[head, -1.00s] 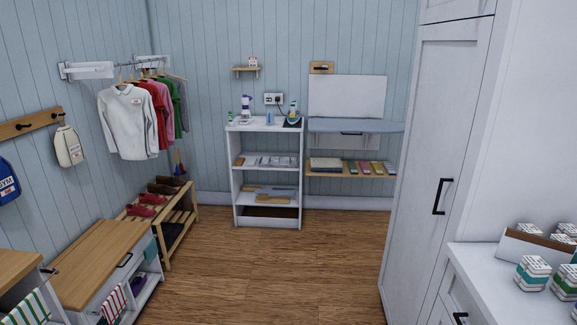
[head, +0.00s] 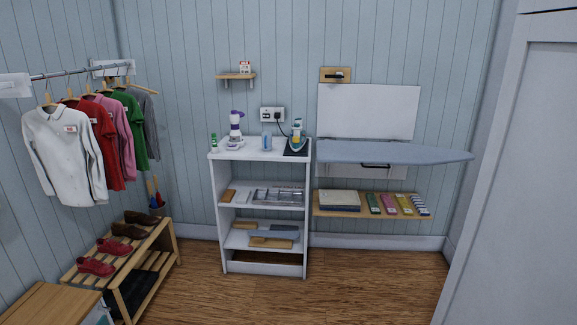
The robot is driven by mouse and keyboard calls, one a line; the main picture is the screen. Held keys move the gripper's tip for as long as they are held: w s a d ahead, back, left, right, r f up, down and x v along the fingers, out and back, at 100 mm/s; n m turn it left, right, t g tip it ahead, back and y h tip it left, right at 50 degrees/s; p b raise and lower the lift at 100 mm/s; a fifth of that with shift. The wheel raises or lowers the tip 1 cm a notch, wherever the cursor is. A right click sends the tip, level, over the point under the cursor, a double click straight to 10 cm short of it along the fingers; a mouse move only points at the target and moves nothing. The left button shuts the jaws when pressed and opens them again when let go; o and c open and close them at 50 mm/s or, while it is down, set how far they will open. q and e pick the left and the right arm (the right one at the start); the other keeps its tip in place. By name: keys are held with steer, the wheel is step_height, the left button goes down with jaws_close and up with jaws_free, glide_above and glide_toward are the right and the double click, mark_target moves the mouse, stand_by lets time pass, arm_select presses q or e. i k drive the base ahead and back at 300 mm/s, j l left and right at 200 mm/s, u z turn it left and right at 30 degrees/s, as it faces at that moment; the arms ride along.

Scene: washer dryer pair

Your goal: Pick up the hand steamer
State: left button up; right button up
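The hand steamer (head: 235,130), white and purple, appears to be the upright appliance on the left part of the top of the white shelf unit (head: 214,189). It stands between a small green bottle (head: 213,142) and a clear bluish bottle (head: 266,140). A teal and white iron (head: 297,134) stands to its right on a dark pad, with a cord up to the wall outlet. Neither of my grippers shows in the head view.
An ironing board (head: 390,152) sticks out to the right of the shelf unit, above a wooden wall shelf (head: 372,212). A shoe rack (head: 172,245) and hanging clothes (head: 68,155) are at left. A tall white cabinet (head: 510,190) stands at right. The wooden floor (head: 330,295) in front is clear.

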mark_target(236, 135)
steer(key=i, duration=1.85)
